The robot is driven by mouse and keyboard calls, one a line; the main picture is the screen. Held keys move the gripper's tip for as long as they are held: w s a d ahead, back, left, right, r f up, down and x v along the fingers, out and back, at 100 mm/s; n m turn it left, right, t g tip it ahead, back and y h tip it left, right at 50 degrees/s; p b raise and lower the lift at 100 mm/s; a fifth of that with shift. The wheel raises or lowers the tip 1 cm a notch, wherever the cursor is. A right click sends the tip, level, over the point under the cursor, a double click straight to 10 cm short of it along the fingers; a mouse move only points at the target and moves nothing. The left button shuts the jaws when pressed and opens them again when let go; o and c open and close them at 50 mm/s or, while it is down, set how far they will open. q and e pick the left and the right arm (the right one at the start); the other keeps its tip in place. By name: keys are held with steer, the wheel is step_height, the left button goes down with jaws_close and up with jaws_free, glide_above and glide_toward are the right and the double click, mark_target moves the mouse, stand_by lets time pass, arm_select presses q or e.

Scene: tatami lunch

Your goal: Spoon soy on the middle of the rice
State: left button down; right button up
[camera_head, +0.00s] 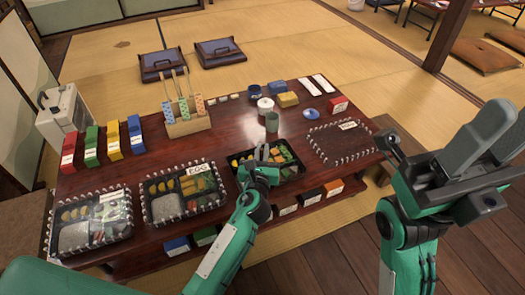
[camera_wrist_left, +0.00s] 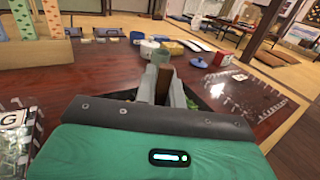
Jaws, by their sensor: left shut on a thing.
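My left gripper (camera_head: 262,160) is over the third lunch box (camera_head: 285,170) from the left. It is shut on a narrow brown thing (camera_wrist_left: 164,84), which shows between its fingers in the left wrist view; I cannot tell if this is the spoon. The third box holds orange and green food; my gripper hides part of it, and I cannot make out its rice. Pale rice fills a part of the left box (camera_head: 75,237) and the second box (camera_head: 166,207). I cannot identify the soy. My right gripper (camera_head: 455,145) is raised at the right, its finger gap unclear.
A grey-green cup (camera_head: 272,122), a white pot (camera_head: 265,105) and a small blue dish (camera_head: 312,114) stand behind the third box. Colored boxes and a wooden holder (camera_head: 188,126) stand at the back left.

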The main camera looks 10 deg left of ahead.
arm_select(q)
steer(key=shift+s+a, duration=0.1)
steer(key=shift+a, duration=0.05)
steer(key=shift+s+a+f+p, duration=0.1)
steer(key=shift+s+a+p, duration=0.3)
steer(key=shift+s+a, duration=0.25)
steer(key=shift+w+a, duration=0.1)
steer(key=shift+a, duration=0.15)
steer(key=shift+s+a+p, duration=0.5)
steer(key=shift+s+a, duration=0.1)
steer(key=shift+a, duration=0.2)
steer(key=shift+s+a+p, duration=0.45)
steer(key=shift+s+a, duration=0.15)
steer(key=shift+a, duration=0.25)
steer(key=shift+w+a, duration=0.15)
steer(key=shift+w, duration=0.1)
stand_by(0.5)
